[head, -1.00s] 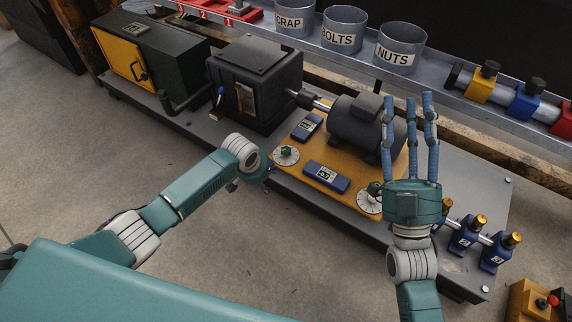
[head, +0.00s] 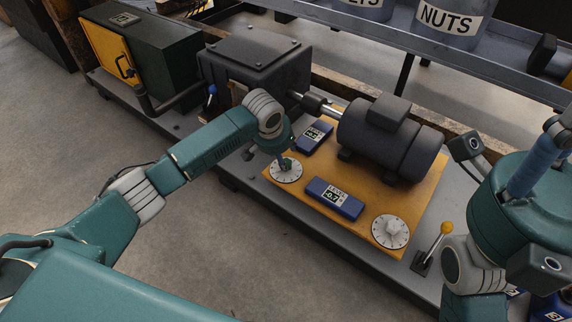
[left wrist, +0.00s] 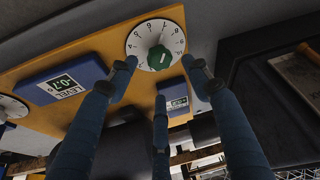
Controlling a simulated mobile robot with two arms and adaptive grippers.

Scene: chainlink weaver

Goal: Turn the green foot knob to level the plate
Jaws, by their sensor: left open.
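The green foot knob (left wrist: 159,57) sits at the centre of a white numbered dial (left wrist: 140,34) on the yellow plate (left wrist: 90,40). In the head view the knob (head: 287,164) is partly hidden by my left gripper (head: 283,155), which is above it. In the left wrist view my left gripper (left wrist: 163,75) is open, its blue fingers spread around the knob's near side; I cannot tell whether they touch it. A blue level (left wrist: 65,86) on the plate seems to read -0.7. My right gripper (head: 535,165) is at the right edge, partly cut off, its finger state unclear.
A dark motor (head: 390,135) stands on the plate behind the levels. A second dial (head: 390,231) is at the plate's right corner. A yellow-tipped lever (head: 446,229) stands beside it. A dark gearbox (head: 255,75) is left of the motor. The floor in front is clear.

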